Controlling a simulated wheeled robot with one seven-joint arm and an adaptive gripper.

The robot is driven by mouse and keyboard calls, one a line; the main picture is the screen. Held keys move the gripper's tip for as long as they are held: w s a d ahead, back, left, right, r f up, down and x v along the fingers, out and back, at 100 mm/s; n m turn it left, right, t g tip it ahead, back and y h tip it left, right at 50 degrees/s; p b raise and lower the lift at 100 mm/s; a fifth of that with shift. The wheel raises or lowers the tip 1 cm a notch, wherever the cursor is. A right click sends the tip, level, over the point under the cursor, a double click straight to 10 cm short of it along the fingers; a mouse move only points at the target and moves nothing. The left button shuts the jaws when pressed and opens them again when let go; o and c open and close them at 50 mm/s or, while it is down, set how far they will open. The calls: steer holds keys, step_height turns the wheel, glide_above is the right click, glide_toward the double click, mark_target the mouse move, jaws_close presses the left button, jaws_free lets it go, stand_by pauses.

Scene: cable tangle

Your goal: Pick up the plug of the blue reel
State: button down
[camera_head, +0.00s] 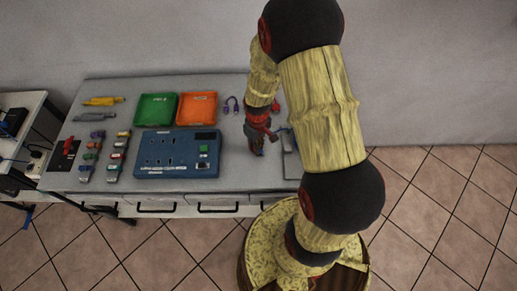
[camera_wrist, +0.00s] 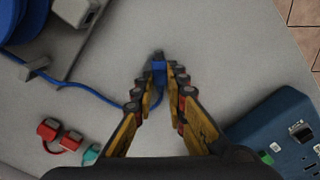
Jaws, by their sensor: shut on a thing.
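In the wrist view, my gripper (camera_wrist: 161,84) points at the grey tabletop with its two yellow-brown fingers close together. It is shut on the blue plug (camera_wrist: 158,69), which shows between and just beyond the fingertips. A blue cable (camera_wrist: 92,92) curves from the plug to the left. The blue reel (camera_wrist: 22,22) is at the upper left, partly out of frame, beside a grey holder (camera_wrist: 66,48). In the head view, my gripper (camera_head: 257,148) is low over the table's right part; my arm hides most of the reel. I cannot tell whether the plug touches the table.
A blue socket panel (camera_head: 178,153) lies left of my gripper, and it also shows in the wrist view (camera_wrist: 275,128). Red connectors (camera_wrist: 60,134) lie at the lower left there.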

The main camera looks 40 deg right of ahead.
steer(key=shift+r, duration=0.1)
steer(key=shift+r, duration=0.25)
steer(key=r, duration=0.1)
steer(key=r+p, duration=0.1)
steer(key=r, duration=0.1)
steer(key=shift+s+r, duration=0.2)
steer(key=shift+s, duration=0.1)
steer(key=s+a+r+p, duration=0.1)
steer(key=s+r, duration=0.3)
steer(key=s, duration=0.2)
steer(key=s+r+p, duration=0.2)
steer(key=s+r, duration=0.3)
steer(key=s, duration=0.2)
steer(key=shift+s+a, duration=0.15)
steer(key=shift+a, duration=0.25)
steer(key=c, duration=2.3)
jaws_free()
jaws_close()
